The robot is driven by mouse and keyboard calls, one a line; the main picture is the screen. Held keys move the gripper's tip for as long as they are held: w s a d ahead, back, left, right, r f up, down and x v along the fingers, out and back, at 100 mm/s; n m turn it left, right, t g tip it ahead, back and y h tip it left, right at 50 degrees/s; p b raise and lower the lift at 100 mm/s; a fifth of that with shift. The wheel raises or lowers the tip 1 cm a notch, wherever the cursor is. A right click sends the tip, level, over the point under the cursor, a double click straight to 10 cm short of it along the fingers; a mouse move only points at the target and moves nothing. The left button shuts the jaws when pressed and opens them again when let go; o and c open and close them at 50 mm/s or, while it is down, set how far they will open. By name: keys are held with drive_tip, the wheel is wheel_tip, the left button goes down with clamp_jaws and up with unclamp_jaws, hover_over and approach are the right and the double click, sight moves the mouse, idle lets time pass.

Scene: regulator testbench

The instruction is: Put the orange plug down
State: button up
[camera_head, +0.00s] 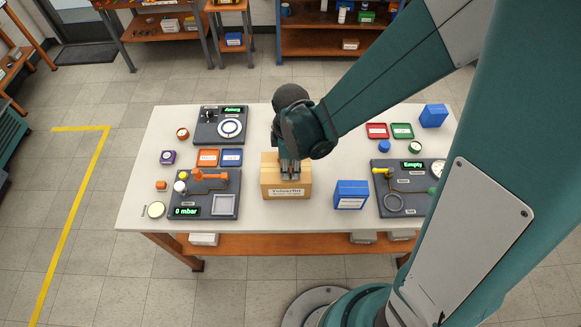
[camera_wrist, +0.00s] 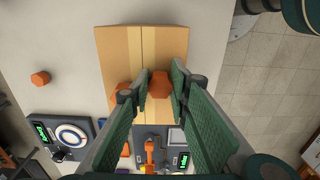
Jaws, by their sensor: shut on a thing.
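My gripper (camera_head: 290,174) points down over the cardboard box (camera_head: 286,190) near the middle of the bench. In the wrist view, my gripper (camera_wrist: 160,86) is shut on the orange plug (camera_wrist: 159,80), a small six-sided piece between its fingertips. The box's taped top (camera_wrist: 140,45) lies right behind the plug in that view. I cannot tell whether the plug touches the box. In the head view the plug is hidden by my gripper. Another orange piece (camera_wrist: 121,91) shows partly beside the left finger.
A loose orange hexagonal piece (camera_wrist: 40,78) lies on the bench. A "0 mbar" panel (camera_head: 190,212) with an orange handle stands left of the box. A blue box (camera_head: 350,194) and an "Empty" panel (camera_head: 405,177) stand right. Bare white bench (camera_head: 300,218) shows in front.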

drive_tip(key=o, duration=0.5)
drive_tip(key=shift+c, duration=0.2)
drive_tip(key=shift+r, duration=0.2)
wheel_tip(320, 180, up, 12)
drive_tip(key=shift+p, duration=0.3)
idle(0.5)
drive_tip(key=shift+d, duration=0.1)
idle(0.7)
drive_tip(key=s+d+r+m+t, duration=0.3)
drive_tip(key=d+r+m, duration=0.4)
drive_tip(key=d+m, duration=0.2)
drive_tip(key=s+d+r+m+t, duration=0.3)
drive_tip(key=d+r+m, duration=0.4)
drive_tip(key=d, duration=0.5)
drive_tip(key=shift+s+r+m+t, duration=0.3)
drive_tip(key=shift+m+t, duration=0.3)
drive_tip(key=shift+m, duration=0.4)
drive_tip(key=shift+d, duration=0.1)
